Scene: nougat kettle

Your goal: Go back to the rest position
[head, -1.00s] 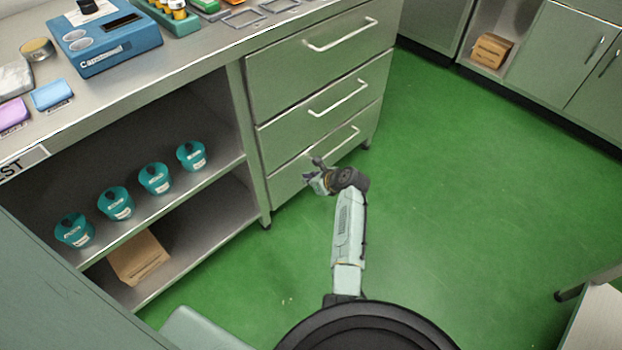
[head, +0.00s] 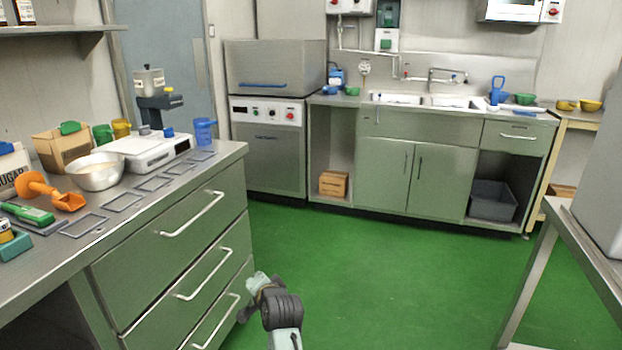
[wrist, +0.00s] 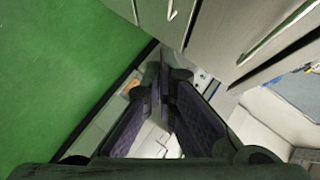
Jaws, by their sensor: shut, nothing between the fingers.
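My gripper (head: 256,284) is low in the head view, beside the right end of the drawer unit, with the green floor beyond it. In the wrist view my gripper's dark fingers (wrist: 165,70) come together at the tips, with nothing between them. The drawer unit's top drawer (head: 180,235), middle drawer (head: 195,285) and bottom drawer (head: 222,320) look shut. I cannot tell how far my gripper is from the bottom drawer.
The worktop (head: 170,185) on the left holds a metal bowl (head: 95,172), a white scale (head: 150,150) and an orange scoop (head: 50,192). A sink counter (head: 430,128) stands at the back. A table leg (head: 530,270) is at the right. The green floor (head: 400,270) between is clear.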

